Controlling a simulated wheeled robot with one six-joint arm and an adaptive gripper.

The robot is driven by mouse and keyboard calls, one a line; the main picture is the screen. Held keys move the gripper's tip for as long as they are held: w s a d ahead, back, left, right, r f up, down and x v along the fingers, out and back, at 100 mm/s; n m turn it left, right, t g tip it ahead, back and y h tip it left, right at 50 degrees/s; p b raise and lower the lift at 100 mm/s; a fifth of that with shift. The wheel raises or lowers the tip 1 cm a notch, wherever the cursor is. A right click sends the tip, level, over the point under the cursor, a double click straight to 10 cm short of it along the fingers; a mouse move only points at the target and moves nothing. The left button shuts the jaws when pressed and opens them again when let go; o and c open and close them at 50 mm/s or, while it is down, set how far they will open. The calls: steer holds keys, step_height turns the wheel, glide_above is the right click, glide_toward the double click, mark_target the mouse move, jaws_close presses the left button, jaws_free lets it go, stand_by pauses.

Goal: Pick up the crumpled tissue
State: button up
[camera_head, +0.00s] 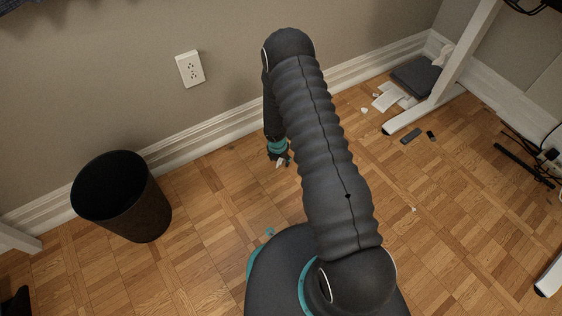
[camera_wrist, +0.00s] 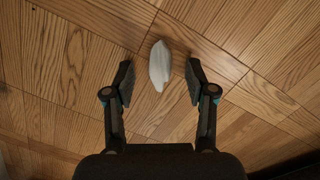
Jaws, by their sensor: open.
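The crumpled tissue (camera_wrist: 159,66) is a small white, elongated wad on the wooden floor in the wrist view. My gripper (camera_wrist: 159,84) is open, with one finger on each side of the tissue and a visible gap on both sides. The tissue's near end lies between the fingertips and its far end reaches a little beyond them. In the head view my gripper (camera_head: 278,154) hangs low over the floor near the wall, with a small whitish bit of the tissue (camera_head: 280,164) showing at its tips.
A black waste bin (camera_head: 122,197) stands at the left by the wall. White papers (camera_head: 390,97), a dark flat box (camera_head: 416,76) and small dark items (camera_head: 411,136) lie near a white desk leg (camera_head: 440,95) at the right. The parquet around my gripper is clear.

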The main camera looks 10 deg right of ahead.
steer(key=c, duration=0.8)
